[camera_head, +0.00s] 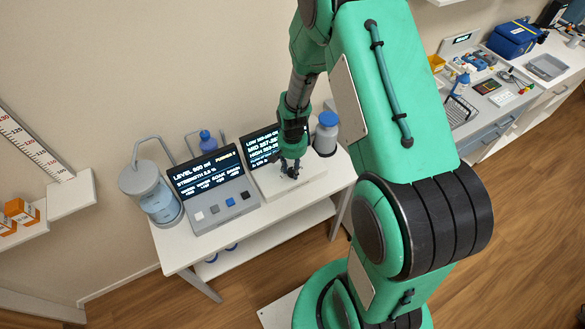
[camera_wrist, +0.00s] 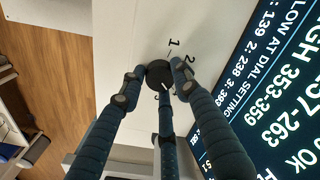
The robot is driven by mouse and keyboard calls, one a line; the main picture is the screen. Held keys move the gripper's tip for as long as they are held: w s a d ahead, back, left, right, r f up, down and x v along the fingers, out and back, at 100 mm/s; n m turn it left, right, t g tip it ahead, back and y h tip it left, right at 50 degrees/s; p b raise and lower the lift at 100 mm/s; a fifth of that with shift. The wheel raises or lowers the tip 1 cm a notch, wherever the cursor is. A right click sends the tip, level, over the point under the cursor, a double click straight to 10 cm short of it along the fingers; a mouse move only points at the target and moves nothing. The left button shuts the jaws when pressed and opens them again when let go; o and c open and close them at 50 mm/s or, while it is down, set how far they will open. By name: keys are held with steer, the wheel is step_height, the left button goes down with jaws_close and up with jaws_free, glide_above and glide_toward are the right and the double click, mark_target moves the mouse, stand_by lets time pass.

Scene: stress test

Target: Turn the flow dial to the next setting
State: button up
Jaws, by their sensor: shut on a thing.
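The flow dial (camera_wrist: 158,72) is a small round black knob on a white panel (camera_wrist: 118,52). Printed numbers 1 and 2 show beside it in the wrist view, and a partly covered mark shows below it. A finger hides part of its rim, and I cannot tell which number it points at. My gripper (camera_wrist: 157,80) has its three dark blue fingers closed around the dial. In the head view my gripper (camera_head: 290,168) is down at the white dial unit, and the dial is not clear there.
A dark display (camera_wrist: 265,85) with flow ranges stands beside the dial. A blue-capped grey bottle (camera_head: 326,138) stands close on the right.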

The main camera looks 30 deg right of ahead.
steer(key=m, duration=0.3)
steer(key=shift+m, duration=2.1)
steer(key=o, duration=1.2)
steer(key=shift+c, duration=0.2)
steer(key=shift+r, duration=0.1)
step_height(320, 180, up, 12)
